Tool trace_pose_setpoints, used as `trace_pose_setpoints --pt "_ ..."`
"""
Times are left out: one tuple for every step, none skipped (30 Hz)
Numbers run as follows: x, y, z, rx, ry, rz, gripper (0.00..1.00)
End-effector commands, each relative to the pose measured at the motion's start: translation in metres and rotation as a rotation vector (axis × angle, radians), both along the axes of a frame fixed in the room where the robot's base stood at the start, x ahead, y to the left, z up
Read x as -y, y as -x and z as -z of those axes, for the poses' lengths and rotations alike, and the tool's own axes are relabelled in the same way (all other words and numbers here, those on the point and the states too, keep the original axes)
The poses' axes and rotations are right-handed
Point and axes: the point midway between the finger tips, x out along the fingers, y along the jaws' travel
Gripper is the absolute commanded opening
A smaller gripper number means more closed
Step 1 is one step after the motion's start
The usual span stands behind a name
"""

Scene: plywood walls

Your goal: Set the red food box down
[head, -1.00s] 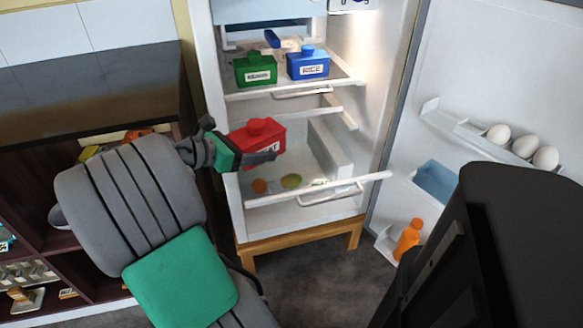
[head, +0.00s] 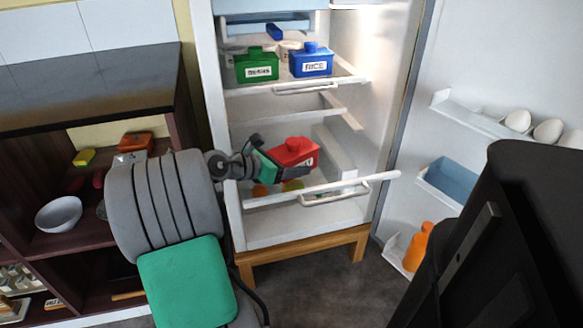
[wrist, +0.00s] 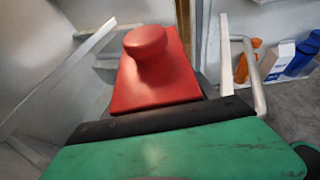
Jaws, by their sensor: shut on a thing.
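The red food box (head: 294,151) has a round knob on its lid and a white label. It is in the lower part of the open fridge, above the drawer with fruit. My gripper (head: 288,168) is shut on it, with a dark finger across its near side. In the wrist view the red box (wrist: 155,82) stands just beyond the dark finger edge of my gripper (wrist: 165,122). The box looks slightly tilted in the head view. Its underside is hidden, so I cannot tell whether it touches anything.
A green box (head: 257,66) and a blue box labelled RICE (head: 311,61) stand on the shelf above. The drawer's white front rail (head: 325,188) runs below the red box. The open fridge door (head: 480,60) holds eggs and an orange bottle (head: 417,248).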

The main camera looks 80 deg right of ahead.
Motion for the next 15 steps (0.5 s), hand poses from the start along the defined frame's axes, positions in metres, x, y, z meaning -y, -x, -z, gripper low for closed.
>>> trace_pose_setpoints --pt "0.0001 -0.0001 -0.0019 0.0 0.001 0.0 0.09" --pt "0.0001 -0.0001 -0.0019 0.0 0.001 0.0 0.09" --pt "0.0 0.0 -0.0014 -0.001 0.001 0.0 0.09" --pt "0.0 0.0 -0.0006 -0.001 0.0 0.0 0.09" --pt "-0.0002 0.0 0.0014 -0.002 -0.003 0.0 0.68" --pt "-0.0002 -0.0001 0.0019 -0.002 -0.001 0.0 0.71" --pt "-0.0002 0.0 0.0018 -0.002 -0.001 0.0 0.74" --pt "-0.0002 0.0 0.0018 -0.002 -0.001 0.0 0.76" --pt "-0.0003 -0.0001 0.0017 -0.001 -0.001 0.001 0.79" --pt "-0.0003 -0.0001 0.0017 -0.001 -0.001 0.001 0.82" --pt "-0.0003 -0.0001 0.0017 -0.001 -0.001 0.001 0.84" --pt "-0.0003 -0.0001 0.0016 -0.001 -0.001 0.001 0.88" --pt "-0.0003 -0.0001 0.0016 -0.001 -0.001 0.001 0.89" --pt "-0.0003 -0.0001 0.0016 -0.001 -0.001 0.001 0.89" --pt "-0.0003 -0.0001 0.0016 -0.001 -0.001 0.001 0.89"
